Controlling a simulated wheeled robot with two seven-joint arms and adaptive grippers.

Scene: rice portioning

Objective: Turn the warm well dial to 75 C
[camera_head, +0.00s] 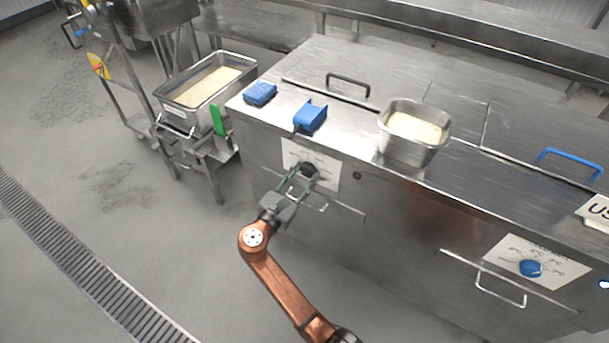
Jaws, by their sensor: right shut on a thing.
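A black dial (309,169) sits on a white label plate (327,175) on the front of the steel counter, left of the middle. My right gripper (304,175) reaches up to it from below and is shut on it, with the fingers on its sides. The fingers partly cover the dial and plate, and the scale marks are too small to read. A second dial, blue (531,268), sits on another white plate (553,262) at the right of the counter front. My left gripper is not in view.
On the steel counter (345,112) stand a steel pan of rice (408,152), a blue scoop (310,116) and a blue block (260,93). Drawer handles (501,288) stick out below the dials. A cart with a larger rice pan (180,113) stands left. The floor in front is clear.

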